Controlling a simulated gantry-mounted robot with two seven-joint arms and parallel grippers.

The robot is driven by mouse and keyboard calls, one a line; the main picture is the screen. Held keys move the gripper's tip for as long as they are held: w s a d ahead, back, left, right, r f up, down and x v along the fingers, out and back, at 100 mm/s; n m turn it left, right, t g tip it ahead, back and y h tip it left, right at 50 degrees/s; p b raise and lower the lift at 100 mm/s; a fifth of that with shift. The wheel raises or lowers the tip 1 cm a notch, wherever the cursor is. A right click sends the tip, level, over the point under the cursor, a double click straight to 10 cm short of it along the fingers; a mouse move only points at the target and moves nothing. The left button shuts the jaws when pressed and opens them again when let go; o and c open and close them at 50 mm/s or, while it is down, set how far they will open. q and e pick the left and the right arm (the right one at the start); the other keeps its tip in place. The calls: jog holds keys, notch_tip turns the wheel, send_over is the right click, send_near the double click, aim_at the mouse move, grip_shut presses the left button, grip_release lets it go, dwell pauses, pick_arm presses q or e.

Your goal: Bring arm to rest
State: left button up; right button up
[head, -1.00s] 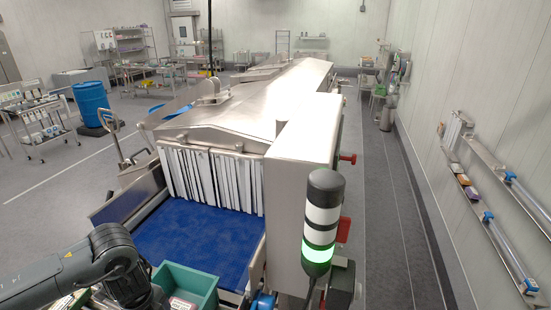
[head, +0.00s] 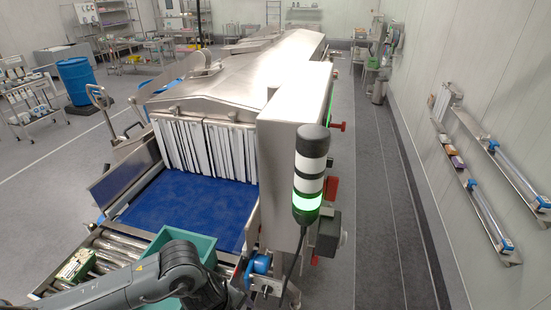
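My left arm (head: 150,280) comes in from the lower left and reaches over the rollers in front of the tunnel. Its gripper is hidden below the bottom edge of the head view. My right arm and its gripper are not in the picture. A green open crate (head: 197,246) stands just beyond the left arm, which covers its near side. Its contents cannot be seen.
A small green-and-white box (head: 75,266) lies on the metal rollers (head: 118,244) at left. The empty blue belt (head: 190,205) leads under white strip curtains (head: 195,148) into the steel tunnel (head: 235,75). A signal tower (head: 309,175), lit green, stands at right.

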pick_arm(q)
jog(key=s+d+n+t+h, duration=0.3)
jog(key=s+d+t+h, duration=0.1)
jog(key=d, duration=0.6)
jog(key=s+a+f+n+t+y, duration=0.1)
jog(key=s+a+n+y, duration=0.2)
jog(key=a+n, duration=0.45)
jog(key=s+a+f+n+t+y, duration=0.2)
jog(key=a+n+y, duration=0.15)
jog(key=a, duration=0.75)
jog(key=s+a+f+n+g+y, duration=0.2)
jog(key=s+a+n+g+y, duration=0.3)
jog(key=s+a, duration=0.7)
jog(key=d+n+h, duration=0.4)
jog(key=d+h, duration=0.1)
jog(key=d, duration=0.4)
notch_tip(320, 180, up, 12)
jog(key=p, duration=1.1)
jog(key=shift+w+a+f+p, duration=0.2)
jog(key=shift+w+a+p, duration=0.05)
jog(key=shift+p, duration=0.05)
